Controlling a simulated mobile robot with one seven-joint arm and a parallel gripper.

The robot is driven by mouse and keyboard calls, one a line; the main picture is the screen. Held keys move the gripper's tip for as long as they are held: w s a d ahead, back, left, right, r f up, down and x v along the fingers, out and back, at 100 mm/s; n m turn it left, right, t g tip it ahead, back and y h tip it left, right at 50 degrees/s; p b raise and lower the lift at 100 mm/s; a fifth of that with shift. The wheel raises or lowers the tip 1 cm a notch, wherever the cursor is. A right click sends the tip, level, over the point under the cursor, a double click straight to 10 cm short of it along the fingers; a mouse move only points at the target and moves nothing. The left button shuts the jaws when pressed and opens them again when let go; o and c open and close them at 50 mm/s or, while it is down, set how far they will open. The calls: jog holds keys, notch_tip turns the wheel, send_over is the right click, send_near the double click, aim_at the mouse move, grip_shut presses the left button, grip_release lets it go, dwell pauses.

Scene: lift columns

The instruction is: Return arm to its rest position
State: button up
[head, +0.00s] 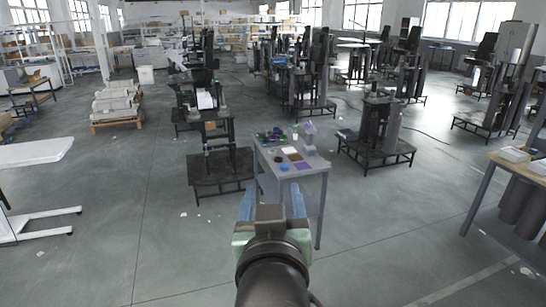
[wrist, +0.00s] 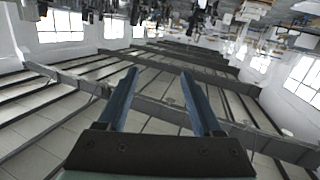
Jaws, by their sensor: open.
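My gripper (head: 271,205) shows at the bottom middle of the head view, with its two blue fingers apart and nothing between them. In the head view it reaches toward a small grey table (head: 312,184), whose near part it overlaps in the picture. In the wrist view my gripper (wrist: 163,100) is open and empty, and the ceiling and windows appear upside down behind it. The rest position itself is not marked in any view.
Small items, including a purple square (head: 302,166) and a brown square (head: 294,157), lie on the table. Black lift stands (head: 376,140) are around it. A white table (head: 35,153) stands left and a workbench (head: 520,168) right. Open floor (head: 120,215) lies between.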

jog(key=s+r+t+b, duration=1)
jog(key=s+r+b, duration=0.1)
jog(key=b, duration=0.4)
jog(key=shift+s+m, duration=0.4)
jog(key=shift+s, duration=0.45)
